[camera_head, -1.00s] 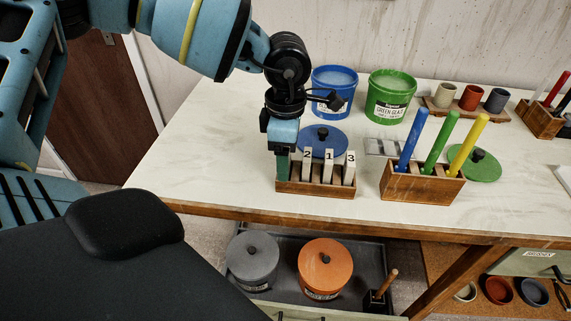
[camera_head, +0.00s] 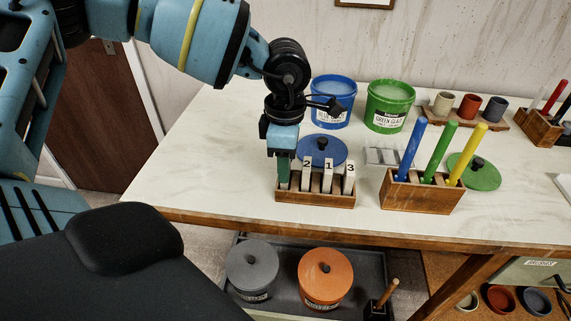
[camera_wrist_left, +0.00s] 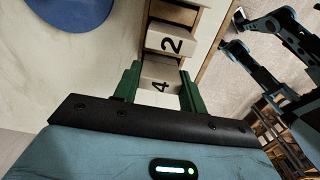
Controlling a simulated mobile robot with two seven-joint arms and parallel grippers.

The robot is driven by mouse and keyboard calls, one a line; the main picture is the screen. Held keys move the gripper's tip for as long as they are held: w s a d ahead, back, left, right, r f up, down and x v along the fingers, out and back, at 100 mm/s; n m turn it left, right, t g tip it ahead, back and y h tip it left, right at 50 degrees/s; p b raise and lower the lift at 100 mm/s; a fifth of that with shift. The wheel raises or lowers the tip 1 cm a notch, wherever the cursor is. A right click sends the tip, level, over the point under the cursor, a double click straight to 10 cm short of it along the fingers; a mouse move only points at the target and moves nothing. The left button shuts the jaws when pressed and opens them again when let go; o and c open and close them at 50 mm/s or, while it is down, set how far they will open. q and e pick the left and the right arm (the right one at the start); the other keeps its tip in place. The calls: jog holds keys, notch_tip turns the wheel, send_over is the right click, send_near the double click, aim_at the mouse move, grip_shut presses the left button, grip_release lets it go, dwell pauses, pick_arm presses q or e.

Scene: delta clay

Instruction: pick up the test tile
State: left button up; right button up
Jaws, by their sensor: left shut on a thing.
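A wooden rack (camera_head: 315,199) on the white table holds upright white numbered tiles. Tiles 2 (camera_head: 306,176), 1 (camera_head: 328,178) and 3 (camera_head: 349,178) stand in it from left to right. My left gripper (camera_head: 283,183) is at the rack's left end, pointing down. In the left wrist view its green fingers (camera_wrist_left: 160,78) are shut on the tile marked 4 (camera_wrist_left: 160,86), with tile 2 (camera_wrist_left: 171,43) just beyond. The lower part of tile 4 is hidden. My right gripper is not clearly visible; blue and black arm links show at the wrist view's upper right.
A blue lid (camera_head: 319,150) lies behind the rack. Blue (camera_head: 333,105) and green (camera_head: 389,108) glaze buckets stand further back. A wooden holder (camera_head: 421,195) with blue, green and yellow sticks is to the right. A green lid (camera_head: 485,176) lies beside it.

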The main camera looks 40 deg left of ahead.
pick_arm(q)
notch_tip(320, 180, up, 17)
jog(key=shift+r, duration=0.15)
pick_arm(e)
jog(key=shift+f, duration=0.2)
